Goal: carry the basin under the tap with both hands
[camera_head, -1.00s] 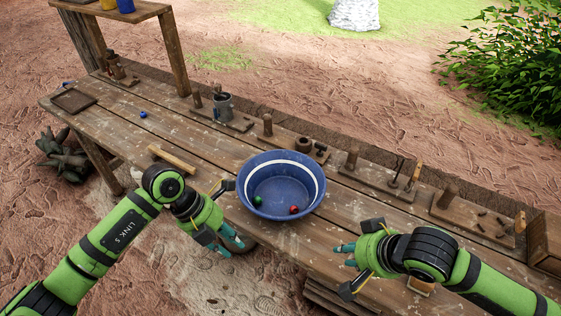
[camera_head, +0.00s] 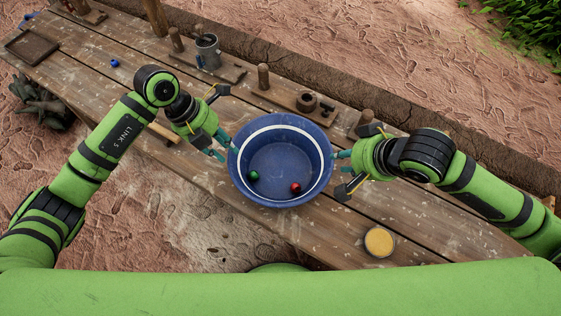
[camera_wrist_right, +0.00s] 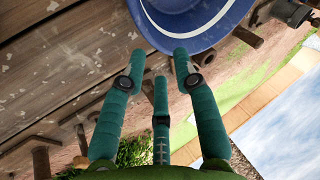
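The blue basin (camera_head: 279,155) with a white band inside its rim stands upright on the wooden bench. A green ball (camera_head: 253,175) and a red ball (camera_head: 296,188) lie in it. My left gripper (camera_head: 222,147) is open at the basin's left rim. My right gripper (camera_head: 341,155) is open at its right rim, fingers pointing at it. Whether either one touches the rim is unclear. In the right wrist view the basin (camera_wrist_right: 188,32) lies just beyond the spread teal fingers (camera_wrist_right: 155,75) with nothing between them. No tap is in view.
The wooden bench (camera_head: 200,95) runs diagonally. A grey metal mug (camera_head: 208,50) and wooden tool blocks (camera_head: 300,105) stand along its back edge behind the basin. A yellow-topped round container (camera_head: 379,241) is at front right. A small blue item (camera_head: 115,63) and a tray (camera_head: 28,45) lie far left.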

